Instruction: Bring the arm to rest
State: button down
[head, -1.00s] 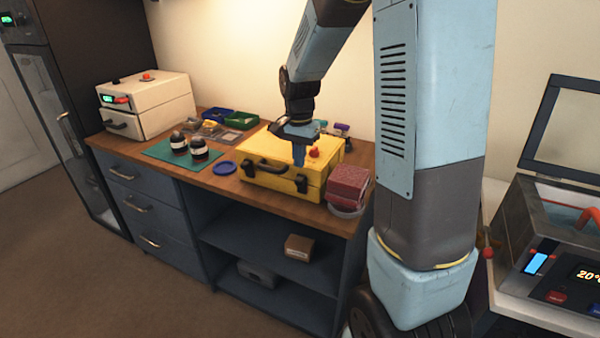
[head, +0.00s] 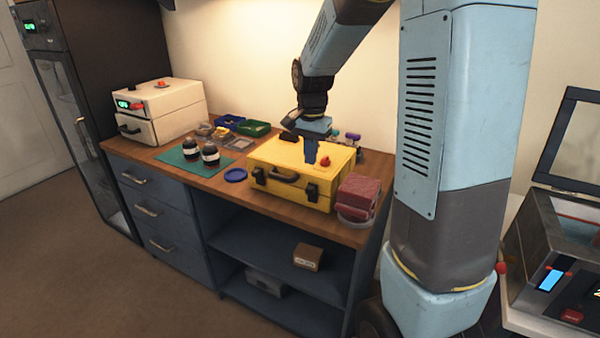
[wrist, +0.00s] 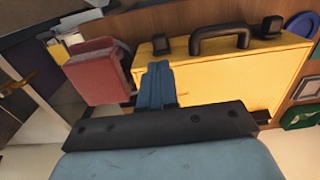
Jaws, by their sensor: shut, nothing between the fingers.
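My gripper (head: 310,151) points down over the yellow case (head: 270,187) on the wooden counter. Its blue fingers are shut with nothing between them. In the wrist view the closed fingers (wrist: 156,86) show in front of the yellow case (wrist: 225,75), whose dark handle and latches are visible. I cannot tell whether the fingertips touch the case lid. My arm comes down from the top of the head view, bent at the wrist.
Red blocks (head: 358,194) stand right of the case. A blue disc (head: 235,175), a green mat (head: 185,158) with two dark lens parts, small bins (head: 254,128) and a white box (head: 160,110) lie left. A bath unit (head: 565,260) stands far right.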

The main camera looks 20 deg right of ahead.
jog(key=s+r+n+t, duration=0.2)
jog(key=s+r+n, duration=0.2)
jog(key=s, duration=0.8)
jog(key=s+r+n+t, duration=0.3)
jog(key=s+r+n, duration=0.2)
jog(key=s+r, duration=0.4)
jog(key=shift+s+t, duration=0.3)
jog(key=shift+s, duration=1.2)
